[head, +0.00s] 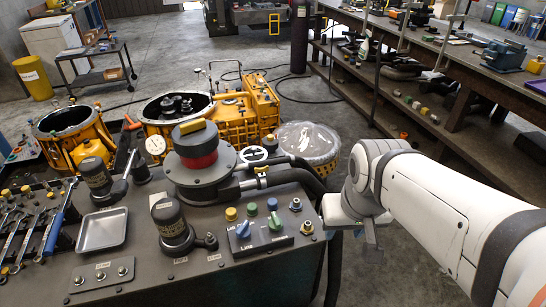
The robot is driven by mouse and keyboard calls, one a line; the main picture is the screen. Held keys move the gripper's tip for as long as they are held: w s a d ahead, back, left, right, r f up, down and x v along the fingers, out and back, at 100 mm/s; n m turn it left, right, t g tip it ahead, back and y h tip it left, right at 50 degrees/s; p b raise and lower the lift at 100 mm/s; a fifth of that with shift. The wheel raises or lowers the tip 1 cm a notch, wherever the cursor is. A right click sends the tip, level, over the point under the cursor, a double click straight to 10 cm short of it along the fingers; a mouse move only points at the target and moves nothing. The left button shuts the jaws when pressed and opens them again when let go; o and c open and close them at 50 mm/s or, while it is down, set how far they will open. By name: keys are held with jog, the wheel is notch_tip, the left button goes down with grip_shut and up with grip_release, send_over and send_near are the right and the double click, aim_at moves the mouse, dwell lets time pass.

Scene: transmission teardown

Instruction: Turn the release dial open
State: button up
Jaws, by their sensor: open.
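Several small buttons stand behind the plate, with a metal knob (307,228) to its right. A large black and red cylinder (197,158) rises behind left. A metal tray (102,230) and wrenches lie left.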

jog(key=shift+o, duration=0.7)
jog(key=shift+w+a+r+m, duration=0.15)
jog(key=shift+w+m, duration=0.1)
jog(key=shift+m, duration=0.05)
jog(key=o, duration=0.3)
jog(key=w+a+m+g+y+p, duration=0.2)
jog(key=w+a+m+p, duration=0.1)
jog(key=w+m, duration=0.4)
jog(key=shift+a+p, duration=0.35)
jog(key=shift+a, duration=0.4)
jog(key=m+g+y+p, duration=0.2)
jog(key=m, duration=0.5)
send_near(276, 218)
jog(key=x, duration=0.8)
jog(key=shift+a+f, duration=0.1)
jog(key=shift+f, duration=0.15)
jog(key=c, duration=1)
